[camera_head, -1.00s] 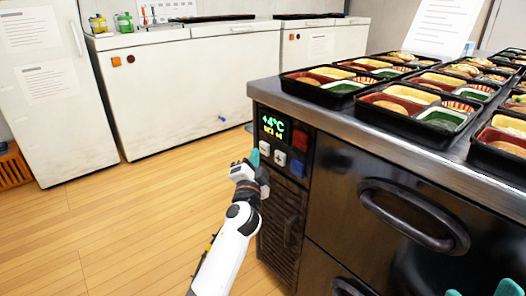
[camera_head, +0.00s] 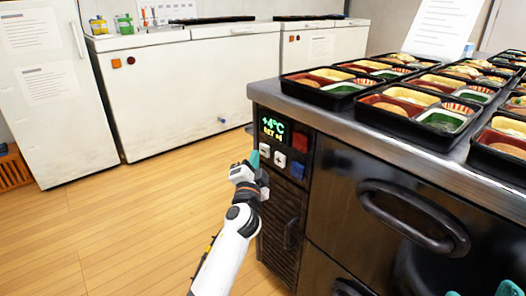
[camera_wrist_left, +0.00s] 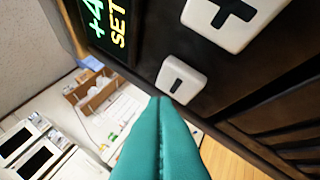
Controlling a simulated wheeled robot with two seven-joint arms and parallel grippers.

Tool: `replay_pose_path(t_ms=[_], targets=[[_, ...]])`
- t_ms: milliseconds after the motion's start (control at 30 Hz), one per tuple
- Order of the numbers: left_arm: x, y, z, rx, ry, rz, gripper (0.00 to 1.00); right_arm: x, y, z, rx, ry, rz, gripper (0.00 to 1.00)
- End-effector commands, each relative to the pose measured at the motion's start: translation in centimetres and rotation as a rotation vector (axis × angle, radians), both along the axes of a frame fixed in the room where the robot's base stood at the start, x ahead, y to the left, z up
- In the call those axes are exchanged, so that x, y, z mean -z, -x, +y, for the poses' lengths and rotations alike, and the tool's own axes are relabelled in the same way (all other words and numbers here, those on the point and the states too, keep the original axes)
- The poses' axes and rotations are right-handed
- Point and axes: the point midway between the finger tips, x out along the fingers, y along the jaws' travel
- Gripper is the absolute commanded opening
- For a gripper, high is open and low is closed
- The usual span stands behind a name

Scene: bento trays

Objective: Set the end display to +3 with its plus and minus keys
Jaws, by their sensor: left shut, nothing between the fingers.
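The end display (camera_head: 272,128) on the dark counter's end panel reads +4°C in green, with a smaller yellow SET line below that seems to read +4. In the left wrist view the display (camera_wrist_left: 103,28) is cut off, showing +4 and SET. The white minus key (camera_head: 265,149) and white plus key (camera_head: 280,159) sit below it. My left gripper (camera_head: 254,158) is shut and empty beside the minus key. In the left wrist view its teal tips (camera_wrist_left: 160,102) are just below the minus key (camera_wrist_left: 181,80); contact cannot be told. The plus key (camera_wrist_left: 235,18) is farther up right.
A red button (camera_head: 300,140) and a blue button (camera_head: 298,169) are right of the keys. Bento trays (camera_head: 323,97) cover the steel counter. My right gripper (camera_head: 482,290) shows only spread teal tips at the bottom right. The wooden floor (camera_head: 130,230) left of the counter is clear.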

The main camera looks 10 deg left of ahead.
Motion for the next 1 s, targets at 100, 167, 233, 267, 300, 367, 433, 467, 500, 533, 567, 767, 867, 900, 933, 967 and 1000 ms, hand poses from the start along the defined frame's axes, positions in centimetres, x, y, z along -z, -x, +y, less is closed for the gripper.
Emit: replay_pose_path(t_ms=[100,167,233,267,300,367,433,467,500,533,567,767,867,900,933,967,1000], targets=[[0.01,0.0,0.01,0.0,0.0,0.0,0.0,0.0,0.0,0.0,0.0,0.0,0.0,0.51],[0.01,0.0,0.01,0.0,0.0,0.0,0.0,0.0,0.0,-0.01,0.0,0.0,0.0,0.51],[0.0,0.0,0.0,0.0,0.0,0.0,0.0,0.0,0.0,-0.01,0.0,0.0,0.0,0.51],[0.01,0.0,0.01,0.0,0.0,0.0,0.0,0.0,0.0,-0.01,0.0,0.0,0.0,0.51],[0.01,0.0,0.01,0.0,0.0,0.0,0.0,0.0,0.0,-0.01,0.0,0.0,0.0,0.51],[0.0,0.0,0.0,0.0,0.0,0.0,0.0,0.0,0.0,-0.01,0.0,0.0,0.0,0.51],[0.0,0.0,0.0,0.0,0.0,0.0,0.0,0.0,0.0,-0.01,0.0,0.0,0.0,0.51],[0.0,0.0,0.0,0.0,0.0,0.0,0.0,0.0,0.0,-0.01,0.001,0.0,0.0,0.51],[0.0,0.0,0.0,0.0,0.0,0.0,0.0,0.0,0.0,-0.01,0.001,0.0,0.0,0.51],[0.0,0.0,0.0,0.0,0.0,0.0,0.0,0.0,0.01,-0.01,0.001,0.0,0.0,0.51],[0.0,0.0,0.0,0.0,0.0,0.0,0.0,0.0,0.01,-0.01,0.001,0.0,0.0,0.51],[0.0,-0.01,-0.01,0.0,0.0,0.0,0.0,0.02,0.0,-0.01,0.001,0.0,0.0,0.51],[0.06,-0.14,-0.12,0.0,0.001,0.0,0.0,0.22,0.0,-0.02,0.001,0.0,0.0,0.51],[0.08,-0.25,-0.21,0.0,0.001,0.0,0.0,0.36,0.01,-0.02,0.001,0.0,0.0,0.51],[0.08,-0.34,-0.27,0.0,0.001,0.0,0.0,0.46,0.01,-0.02,0.001,0.0,0.0,0.51],[0.08,-0.43,-0.34,0.0,0.002,-0.001,0.0,0.56,0.01,-0.02,0.001,0.0,0.0,0.51],[0.07,-0.54,-0.42,0.0,0.001,-0.001,0.0,0.67,0.0,-0.01,0.001,0.0,0.0,0.51]])
